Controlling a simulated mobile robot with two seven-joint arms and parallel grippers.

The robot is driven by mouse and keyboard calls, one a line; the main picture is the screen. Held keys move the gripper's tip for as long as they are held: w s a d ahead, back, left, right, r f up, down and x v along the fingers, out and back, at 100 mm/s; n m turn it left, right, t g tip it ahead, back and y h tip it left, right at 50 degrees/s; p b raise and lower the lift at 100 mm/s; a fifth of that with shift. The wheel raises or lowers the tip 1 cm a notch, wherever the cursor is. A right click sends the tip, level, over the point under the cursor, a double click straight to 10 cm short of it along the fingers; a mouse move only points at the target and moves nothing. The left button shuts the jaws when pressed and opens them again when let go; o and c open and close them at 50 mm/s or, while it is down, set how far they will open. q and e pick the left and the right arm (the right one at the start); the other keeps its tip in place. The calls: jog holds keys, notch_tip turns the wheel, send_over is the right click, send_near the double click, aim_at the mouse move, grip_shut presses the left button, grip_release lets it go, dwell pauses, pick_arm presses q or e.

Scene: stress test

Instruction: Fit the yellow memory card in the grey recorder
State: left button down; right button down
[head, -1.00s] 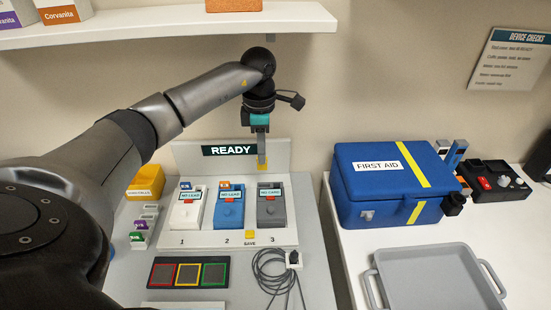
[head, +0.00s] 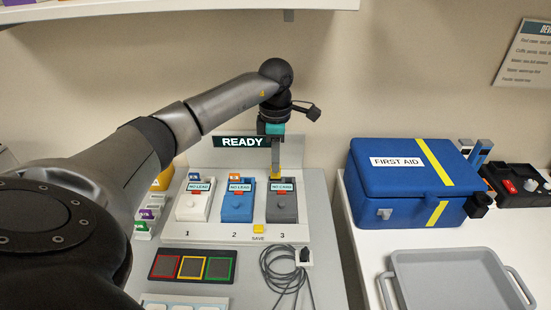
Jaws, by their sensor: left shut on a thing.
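The grey recorder (head: 282,208) stands at station 3, the rightmost of three recorders on a white stand (head: 212,236). My left gripper (head: 276,169) is above the back end of the grey recorder, pointing down, shut on the yellow memory card (head: 276,177). The card's lower edge is at or just above the recorder's back end; I cannot tell whether it has entered a slot. My right gripper is not in view.
A white recorder (head: 194,206) and a blue recorder (head: 237,208) stand to the left, with small cards at their backs. A READY sign (head: 241,142) rises behind. A yellow SAVE button (head: 258,229) and a coiled cable (head: 285,272) are in front. A first-aid box (head: 408,182) is right.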

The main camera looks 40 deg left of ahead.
pick_arm(q)
jog(key=shift+f+b, duration=0.55)
jog(key=shift+f, duration=0.7)
dwell(3.0)
jog(key=c, duration=1.2)
grip_release()
jog(key=shift+r, duration=0.2)
jog(key=shift+r+p, duration=1.75)
jog(key=shift+r, duration=0.1)
jog(key=o, duration=0.5)
jog(key=shift+o, duration=0.2)
